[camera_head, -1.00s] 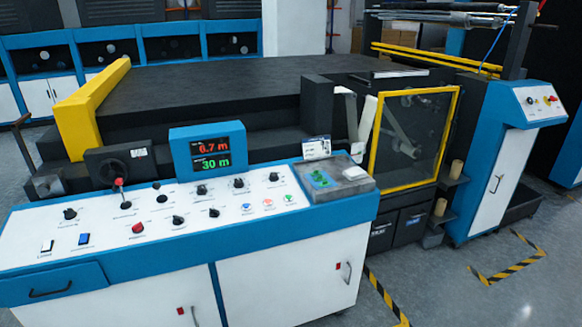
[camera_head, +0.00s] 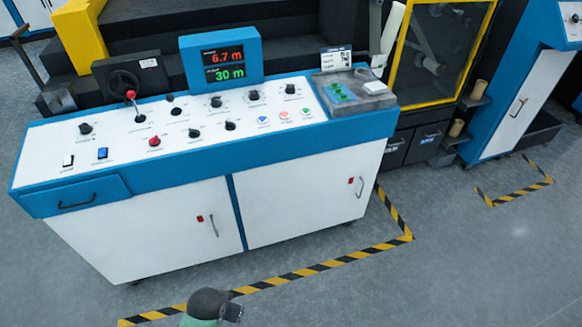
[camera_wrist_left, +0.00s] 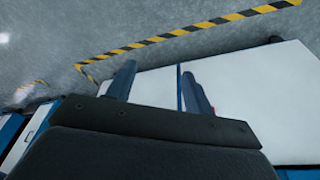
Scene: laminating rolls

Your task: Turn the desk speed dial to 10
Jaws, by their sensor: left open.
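The control desk (camera_head: 60,150) has a white sloped top with several black knobs, among them ones at the back right (camera_head: 253,95), middle (camera_head: 215,102) and front (camera_head: 230,126). Their labels are too small to read, so I cannot tell which is the speed dial or its setting. A display (camera_head: 222,58) reads 6.7 m in red and 30 m in green. In the left wrist view my left gripper (camera_wrist_left: 158,73) is open and empty, its two dark fingers apart in front of the desk's white cabinet doors (camera_wrist_left: 240,85). My right gripper is not in view.
Yellow-black floor tape (camera_head: 310,269) runs before the desk; the floor (camera_head: 480,270) to the right is clear.

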